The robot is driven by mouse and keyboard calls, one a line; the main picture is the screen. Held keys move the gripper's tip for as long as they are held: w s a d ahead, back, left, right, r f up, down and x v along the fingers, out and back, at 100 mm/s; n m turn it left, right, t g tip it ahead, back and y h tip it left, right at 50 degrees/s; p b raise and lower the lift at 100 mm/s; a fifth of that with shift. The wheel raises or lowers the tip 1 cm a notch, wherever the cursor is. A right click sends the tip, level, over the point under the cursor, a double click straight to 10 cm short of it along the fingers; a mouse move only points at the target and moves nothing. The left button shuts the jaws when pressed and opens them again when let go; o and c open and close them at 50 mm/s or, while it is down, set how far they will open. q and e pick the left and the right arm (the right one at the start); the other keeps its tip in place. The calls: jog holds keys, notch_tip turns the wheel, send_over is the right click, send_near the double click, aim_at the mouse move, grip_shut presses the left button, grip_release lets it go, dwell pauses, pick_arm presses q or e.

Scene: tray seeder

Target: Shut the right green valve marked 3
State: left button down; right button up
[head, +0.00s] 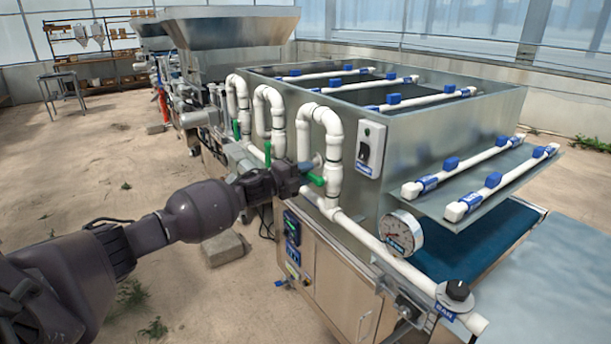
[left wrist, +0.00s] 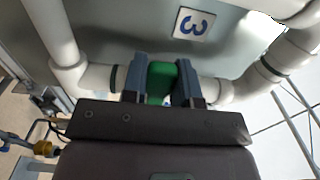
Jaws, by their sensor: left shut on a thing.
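The right green valve handle (head: 316,180) sits on the white pipe nearest me, on the side of the metal machine. My left gripper (head: 300,178) is at this valve, its arm reaching in from the left. In the left wrist view the green handle (left wrist: 160,82) lies between the two fingers of the left gripper (left wrist: 161,88), which is shut on it. The label marked 3 (left wrist: 192,25) is on the panel above it and appears upside down. The gripper hides part of the valve. My right gripper is not in view.
Two more green valve handles (head: 267,153) (head: 236,129) are on the pipes further back. A white switch box (head: 369,149) and a pressure gauge (head: 401,232) are right of the valve. A concrete block (head: 226,248) lies on the floor below my arm.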

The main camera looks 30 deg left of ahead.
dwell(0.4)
pick_arm(q)
jog(key=c, duration=0.9)
grip_release()
jog(key=v, duration=1)
jog(key=shift+s+a, duration=0.2)
jog(key=shift+s, duration=0.15)
